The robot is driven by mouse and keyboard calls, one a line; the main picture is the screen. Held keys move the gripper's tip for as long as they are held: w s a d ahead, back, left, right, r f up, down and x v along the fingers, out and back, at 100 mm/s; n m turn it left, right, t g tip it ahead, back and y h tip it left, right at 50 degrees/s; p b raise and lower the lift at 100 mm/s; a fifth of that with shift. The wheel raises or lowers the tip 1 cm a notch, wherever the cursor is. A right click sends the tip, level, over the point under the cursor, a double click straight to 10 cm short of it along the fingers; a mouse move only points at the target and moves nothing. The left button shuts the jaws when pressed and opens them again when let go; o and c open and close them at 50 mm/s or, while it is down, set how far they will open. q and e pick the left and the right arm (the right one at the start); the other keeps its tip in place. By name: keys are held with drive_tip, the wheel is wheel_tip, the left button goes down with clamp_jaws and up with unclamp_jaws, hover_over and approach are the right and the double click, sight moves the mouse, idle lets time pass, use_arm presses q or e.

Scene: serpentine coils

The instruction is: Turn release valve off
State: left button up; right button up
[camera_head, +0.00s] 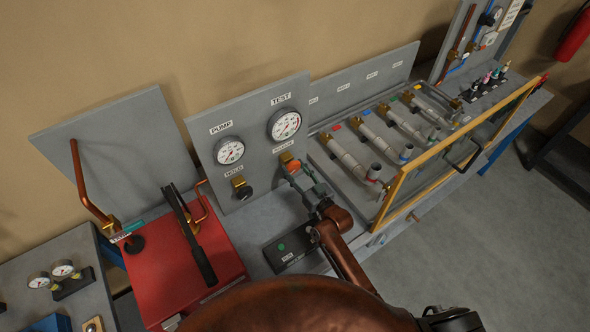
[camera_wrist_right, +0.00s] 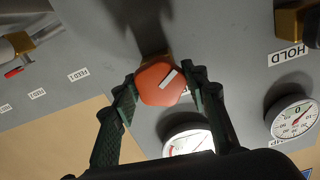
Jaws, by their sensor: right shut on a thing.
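The release valve is an orange-red knob (camera_wrist_right: 158,88) with a white mark on its face, on the grey gauge panel (camera_head: 250,110). The mark lies slanted in the right wrist view. In the head view the knob (camera_head: 292,165) is partly hidden by my right gripper (camera_head: 303,178), under the TEST gauge (camera_head: 284,125). In the right wrist view the fingers of my right gripper (camera_wrist_right: 161,92) stand on both sides of the knob and are shut on it. My left gripper is not in view.
The dark HOLD knob (camera_head: 241,188) sits left of the release valve, under the PUMP gauge (camera_head: 230,151). A red pump box (camera_head: 170,265) with a black lever (camera_head: 190,235) stands left. A tray of tubes behind a yellow-framed guard (camera_head: 400,185) is close on the right.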

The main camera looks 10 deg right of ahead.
drive_tip(key=c, duration=0.3)
drive_tip(key=shift+c, duration=0.7)
drive_tip(key=shift+r+m+p, duration=0.1)
drive_tip(key=shift+m+p, duration=0.8)
drive_tip(key=shift+m, duration=0.8)
drive_tip(key=m+p, duration=0.1)
drive_tip(key=m, duration=0.2)
drive_tip(key=shift+a+m, duration=0.1)
drive_tip(key=shift+m, duration=0.2)
drive_tip(key=m+p, duration=0.1)
drive_tip(key=m, duration=0.2)
drive_tip(key=shift+m, duration=0.3)
drive_tip(key=m+p, duration=0.1)
drive_tip(key=m, duration=0.5)
drive_tip(key=shift+r+p, duration=0.1)
drive_tip(key=shift+p, duration=0.2)
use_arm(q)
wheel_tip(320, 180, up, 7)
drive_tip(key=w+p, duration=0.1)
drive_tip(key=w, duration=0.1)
use_arm(e)
drive_tip(key=m, duration=0.7)
drive_tip(key=shift+r, duration=0.1)
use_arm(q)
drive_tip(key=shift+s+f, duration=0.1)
use_arm(e)
drive_tip(key=shift+m, duration=0.3)
